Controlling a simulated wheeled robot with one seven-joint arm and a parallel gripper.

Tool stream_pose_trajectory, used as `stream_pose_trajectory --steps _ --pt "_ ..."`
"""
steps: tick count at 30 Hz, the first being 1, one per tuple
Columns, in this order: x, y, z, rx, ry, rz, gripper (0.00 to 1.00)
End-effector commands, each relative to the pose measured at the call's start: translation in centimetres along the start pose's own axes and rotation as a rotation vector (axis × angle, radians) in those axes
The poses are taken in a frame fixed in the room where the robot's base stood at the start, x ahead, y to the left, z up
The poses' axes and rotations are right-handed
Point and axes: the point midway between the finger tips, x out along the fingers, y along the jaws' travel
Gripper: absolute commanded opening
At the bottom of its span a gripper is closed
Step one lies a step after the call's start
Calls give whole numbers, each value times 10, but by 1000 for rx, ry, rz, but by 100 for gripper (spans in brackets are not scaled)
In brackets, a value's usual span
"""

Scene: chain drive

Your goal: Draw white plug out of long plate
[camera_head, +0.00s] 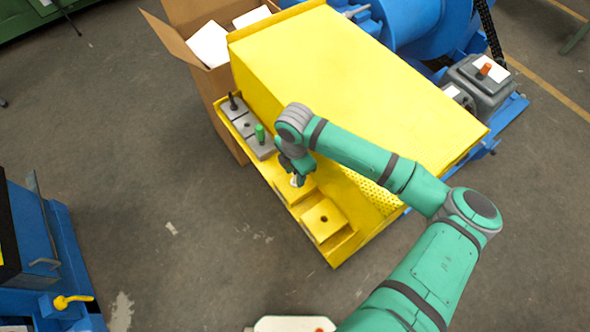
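The long plate (345,249) is a yellow ledge along the near side of the big yellow guard. It bears a row of grey and yellow blocks. A small patch of the white plug (295,182) shows at a yellow block, right at my fingertips. My gripper (297,178) points down over this block. Its fingers and the arm hide most of the plug. The view is too small to tell whether the fingers grip it or only stand around it, or whether it is seated in its hole.
A green plug (260,133) and a black plug (233,102) stand upright in grey blocks to the left. A yellow block with an empty hole (324,219) lies to the right. The yellow guard (340,75) rises behind. An open cardboard box (186,50) stands beyond.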

Motion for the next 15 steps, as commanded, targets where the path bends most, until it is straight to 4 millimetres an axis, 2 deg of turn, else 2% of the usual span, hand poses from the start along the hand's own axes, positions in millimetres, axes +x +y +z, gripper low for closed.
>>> stream_pose_trajectory --steps 6,10,11,15 --pt "0 0 0 0 0 0 36" --pt "0 0 0 0 1 0 5" --pt "0 0 0 0 1 0 0" --pt "0 0 0 0 1 0 0"
